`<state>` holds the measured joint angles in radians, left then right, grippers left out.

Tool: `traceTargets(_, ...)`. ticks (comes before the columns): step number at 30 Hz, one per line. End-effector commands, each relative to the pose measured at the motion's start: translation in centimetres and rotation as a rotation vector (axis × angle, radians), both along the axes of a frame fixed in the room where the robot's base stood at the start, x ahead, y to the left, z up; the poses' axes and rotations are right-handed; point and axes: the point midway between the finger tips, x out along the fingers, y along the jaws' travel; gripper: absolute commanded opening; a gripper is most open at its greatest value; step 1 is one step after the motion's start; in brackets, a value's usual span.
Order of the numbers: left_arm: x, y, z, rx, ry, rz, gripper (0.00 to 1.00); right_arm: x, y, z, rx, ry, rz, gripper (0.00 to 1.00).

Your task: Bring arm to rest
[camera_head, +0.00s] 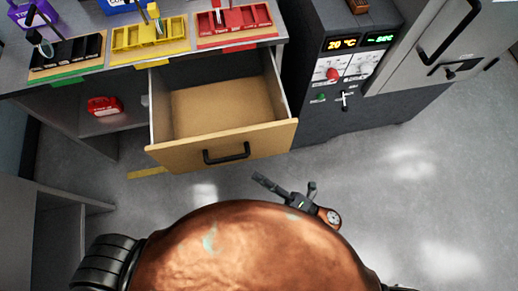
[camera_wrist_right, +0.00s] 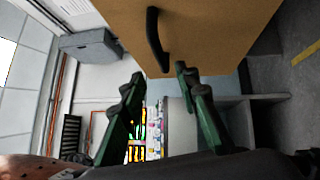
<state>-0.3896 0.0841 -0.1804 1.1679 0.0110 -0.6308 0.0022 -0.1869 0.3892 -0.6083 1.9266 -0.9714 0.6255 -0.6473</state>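My right gripper (camera_head: 285,184) is in front of the open drawer, with its fingers spread and nothing between them. In the right wrist view its two dark green fingers (camera_wrist_right: 160,88) stand well apart. The drawer (camera_head: 205,153) is pulled out from under the bench, and its inside looks empty. Its black handle (camera_head: 227,153) is apart from my gripper in the head view. The handle (camera_wrist_right: 156,40) also shows beyond the fingertips in the right wrist view. My left gripper is not in view.
Black, yellow and red trays (camera_head: 235,24) with tools line the bench top. A red object (camera_head: 104,106) lies on the shelf left of the drawer. A dark cabinet with displays (camera_head: 343,66) stands right of the drawer. The floor (camera_head: 430,190) at right is clear.

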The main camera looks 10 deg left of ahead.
Motion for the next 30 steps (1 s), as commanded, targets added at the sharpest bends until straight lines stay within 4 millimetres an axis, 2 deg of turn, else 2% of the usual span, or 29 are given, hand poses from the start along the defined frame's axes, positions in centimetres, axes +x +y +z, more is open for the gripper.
traceTargets(10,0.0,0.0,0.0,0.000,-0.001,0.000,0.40,0.2,-0.1,-0.2,0.001,0.007,-0.005,0.29)
traceTargets(14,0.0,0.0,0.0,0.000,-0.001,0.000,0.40,2.2,-1.4,-2.1,0.007,0.094,-0.076,0.29)
traceTargets(17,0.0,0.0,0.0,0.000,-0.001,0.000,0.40,5.2,-4.2,-5.8,0.022,0.242,-0.200,0.29)
traceTargets(19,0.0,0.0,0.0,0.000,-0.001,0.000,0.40,7.3,-6.9,-9.4,0.039,0.374,-0.311,0.29)
traceTargets(22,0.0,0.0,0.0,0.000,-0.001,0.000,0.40,9.3,-11.3,-15.0,0.069,0.569,-0.474,0.29)
traceTargets(26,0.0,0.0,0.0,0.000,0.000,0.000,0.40,9.8,-17.2,-22.6,0.112,0.810,-0.681,0.29)
traceTargets(30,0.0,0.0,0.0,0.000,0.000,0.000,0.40,7.6,-23.3,-30.6,0.166,1.060,-0.898,0.29)
